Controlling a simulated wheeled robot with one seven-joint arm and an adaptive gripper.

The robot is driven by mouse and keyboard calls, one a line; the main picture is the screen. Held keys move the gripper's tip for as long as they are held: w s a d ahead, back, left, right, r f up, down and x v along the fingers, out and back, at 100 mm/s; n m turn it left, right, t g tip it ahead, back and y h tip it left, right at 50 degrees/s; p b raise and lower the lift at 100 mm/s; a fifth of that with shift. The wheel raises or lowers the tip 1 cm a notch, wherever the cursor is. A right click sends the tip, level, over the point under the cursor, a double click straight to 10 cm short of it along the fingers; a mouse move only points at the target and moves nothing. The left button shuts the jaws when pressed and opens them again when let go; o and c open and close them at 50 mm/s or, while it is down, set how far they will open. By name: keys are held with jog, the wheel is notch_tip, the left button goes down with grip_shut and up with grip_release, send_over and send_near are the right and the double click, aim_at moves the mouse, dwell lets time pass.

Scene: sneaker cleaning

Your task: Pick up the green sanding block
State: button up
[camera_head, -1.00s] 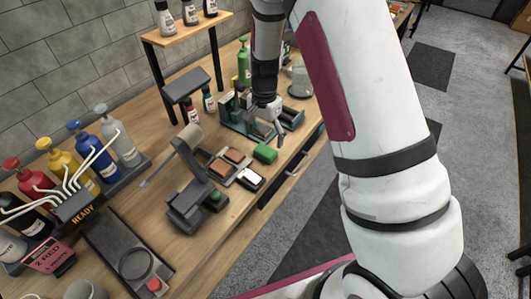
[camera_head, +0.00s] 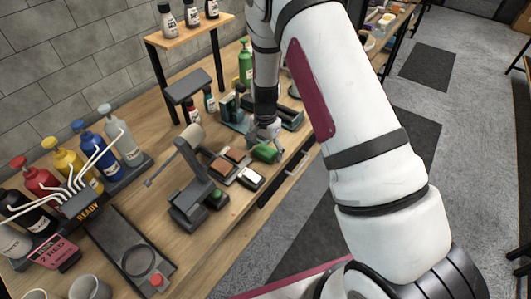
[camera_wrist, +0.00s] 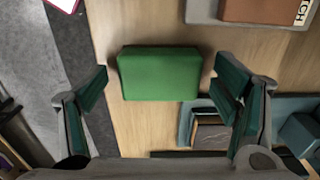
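The green sanding block (camera_wrist: 160,74) lies flat on the wooden workbench, between and just ahead of my fingertips in the wrist view. It also shows in the head view (camera_head: 264,153), partly hidden by my gripper. My gripper (camera_wrist: 166,90) is open, with one finger to each side of the block and clear gaps on both sides. In the head view my gripper (camera_head: 266,140) is low over the block. The frames do not show its exact height above the bench.
A grey tray with brown blocks (camera_head: 221,167) and a white-topped block (camera_head: 250,178) lie to the left of the green block. A teal-grey holder (camera_wrist: 198,108) stands close beside it. The bench's front edge is near. Paint pump bottles (camera_head: 91,147) stand at the left.

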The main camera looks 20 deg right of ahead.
aim_at(266, 150)
jog(key=c, duration=1.3)
jog(key=shift+r, duration=0.1)
jog(key=shift+r, duration=0.75)
notch_tip(266, 150, up, 2)
jog(key=shift+s+r+b, duration=0.1)
jog(key=shift+s+b, duration=0.05)
jog(key=shift+b, duration=0.3)
jog(key=s+r, duration=0.1)
jog(key=s, duration=1.4)
jog(key=shift+s, duration=0.35)
jog(key=shift+r, duration=0.1)
jog(key=o, duration=0.7)
jog(key=c, duration=0.5)
jog(key=shift+o, duration=0.2)
jog(key=shift+w, duration=0.1)
